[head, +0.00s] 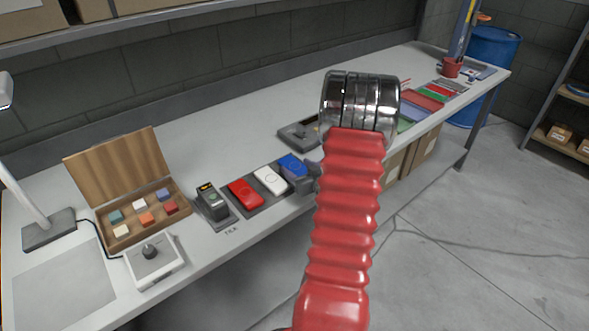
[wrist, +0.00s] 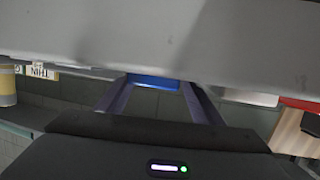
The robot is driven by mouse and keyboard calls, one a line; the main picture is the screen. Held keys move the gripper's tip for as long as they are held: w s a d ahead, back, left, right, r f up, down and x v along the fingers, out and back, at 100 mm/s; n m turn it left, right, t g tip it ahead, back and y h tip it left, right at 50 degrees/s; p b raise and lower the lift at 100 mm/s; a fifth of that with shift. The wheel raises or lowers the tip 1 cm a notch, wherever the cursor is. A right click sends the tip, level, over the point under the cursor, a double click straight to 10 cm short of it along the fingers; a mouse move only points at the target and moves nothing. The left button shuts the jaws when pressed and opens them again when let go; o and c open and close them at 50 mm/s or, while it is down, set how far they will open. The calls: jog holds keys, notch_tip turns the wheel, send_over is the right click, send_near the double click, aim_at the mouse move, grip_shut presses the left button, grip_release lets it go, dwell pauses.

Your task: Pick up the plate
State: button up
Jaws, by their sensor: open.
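Three small flat plates stand in a row on a dark rack near the table's front edge: a red one (head: 245,193), a white one (head: 270,179) and a blue one (head: 292,166). Which of them is the task's plate cannot be told. In the wrist view, my gripper (wrist: 155,90) is open, with its two fingers spread. The blue plate (wrist: 152,82) shows between the fingertips; contact cannot be told. The white plate (wrist: 250,97) and red plate (wrist: 300,104) lie to the right there. In the head view, my red-sleeved arm hides most of the gripper.
A small dark device (head: 211,205) stands left of the red plate. An open wooden box (head: 180,190) with coloured blocks and a white knob box (head: 153,262) are farther left. A dark tray (head: 295,134) lies behind the blue plate. The table's back strip is mostly clear.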

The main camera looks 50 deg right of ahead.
aim_at(298, 169)
jog(key=shift+c, duration=0.5)
jog(key=c, duration=1)
jog(key=shift+r, duration=5.05)
jog(key=shift+s, duration=0.1)
